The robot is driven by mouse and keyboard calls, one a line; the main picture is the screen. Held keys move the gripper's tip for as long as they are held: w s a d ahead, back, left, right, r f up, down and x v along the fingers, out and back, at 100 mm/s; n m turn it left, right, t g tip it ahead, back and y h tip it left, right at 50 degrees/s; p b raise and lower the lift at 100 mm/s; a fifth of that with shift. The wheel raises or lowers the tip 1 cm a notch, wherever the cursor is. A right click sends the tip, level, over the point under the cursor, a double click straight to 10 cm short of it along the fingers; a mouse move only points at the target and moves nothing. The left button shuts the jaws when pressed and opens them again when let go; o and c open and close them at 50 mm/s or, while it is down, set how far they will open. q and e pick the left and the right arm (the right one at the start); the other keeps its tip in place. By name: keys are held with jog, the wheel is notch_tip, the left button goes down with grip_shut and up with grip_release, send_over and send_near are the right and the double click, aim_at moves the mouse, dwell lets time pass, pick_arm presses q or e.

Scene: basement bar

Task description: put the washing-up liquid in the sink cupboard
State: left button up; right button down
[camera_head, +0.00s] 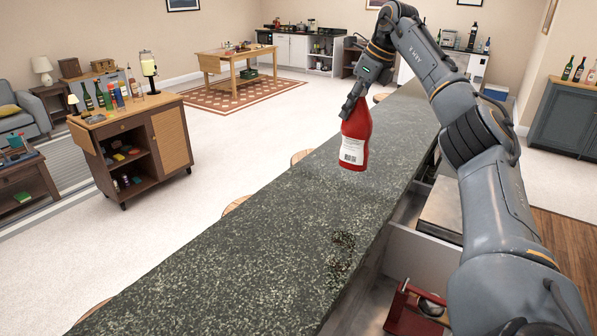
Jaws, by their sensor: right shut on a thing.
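A red bottle (357,130) with a white label and barcode, which I take for the washing-up liquid, is upright over the dark speckled bar counter (250,230). My right gripper (350,105) is shut on its top, which the fingers partly hide. The bottle appears to hang above the counter, with a dark reflection or shadow patch below it. White cupboards (291,50) stand far off at the back wall; I cannot tell whether one is the sink cupboard. My left gripper is not in view.
A wooden bar cart (170,140) with several bottles stands at the left. A wooden table (237,65) stands on a patterned rug farther back. Stools are tucked along the counter's left side.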

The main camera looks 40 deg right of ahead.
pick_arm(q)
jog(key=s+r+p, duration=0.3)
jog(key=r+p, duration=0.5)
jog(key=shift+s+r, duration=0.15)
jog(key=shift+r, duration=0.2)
pick_arm(e)
jog(key=w+a+f, duration=0.7)
jog(key=w+f, duration=0.3)
jog(key=f, duration=0.2)
jog(key=shift+f, duration=0.2)
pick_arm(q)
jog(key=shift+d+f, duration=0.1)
pick_arm(e)
jog(key=shift+w+f, duration=0.1)
jog(key=c, duration=1.1)
grip_release()
jog(key=shift+c, duration=0.2)
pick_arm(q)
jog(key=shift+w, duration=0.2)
pick_arm(e)
jog(key=shift+o, duration=0.9)
